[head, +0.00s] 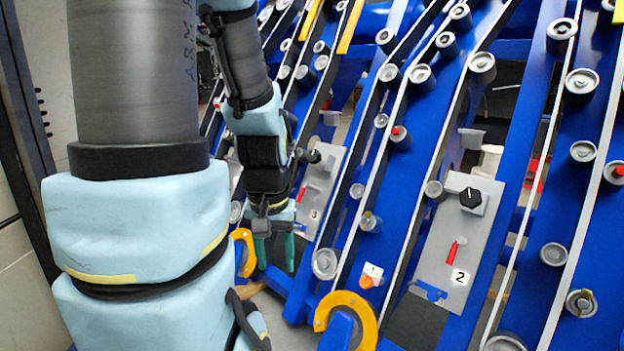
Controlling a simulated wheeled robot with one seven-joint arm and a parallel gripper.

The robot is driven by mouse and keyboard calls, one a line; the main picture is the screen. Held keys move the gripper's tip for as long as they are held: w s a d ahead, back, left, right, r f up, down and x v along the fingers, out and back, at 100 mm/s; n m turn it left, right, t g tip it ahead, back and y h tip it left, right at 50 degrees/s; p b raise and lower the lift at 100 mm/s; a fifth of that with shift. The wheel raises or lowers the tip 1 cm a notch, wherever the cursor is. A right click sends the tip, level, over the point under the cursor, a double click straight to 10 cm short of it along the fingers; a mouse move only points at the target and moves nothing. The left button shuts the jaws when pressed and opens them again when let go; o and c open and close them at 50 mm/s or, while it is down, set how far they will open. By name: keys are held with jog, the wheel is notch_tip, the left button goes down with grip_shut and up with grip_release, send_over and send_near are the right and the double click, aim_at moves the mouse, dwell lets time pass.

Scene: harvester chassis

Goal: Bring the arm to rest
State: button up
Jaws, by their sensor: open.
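My gripper (275,252) hangs at the end of my arm, left of the middle in the head view. Its two green-tipped fingers point down and stand apart, with nothing between them. It is in front of the blue chassis, just left of the grey panel marked 3 (318,190). I cannot tell how far it is from the panel. My arm's large upper links fill the left of the view and hide what lies behind them.
Blue slanted beams with several grey rollers (482,67) fill the right. A grey panel marked 2 (449,245) carries a black knob (470,198) and a red switch (453,250). Yellow hooks (366,316) stick out low down, one close beside my gripper. A pale cabinet stands far left.

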notch_tip(320, 180, up, 21)
jog(key=p, duration=1.9)
jog(key=shift+w+f, duration=0.2)
jog(key=shift+w, duration=0.1)
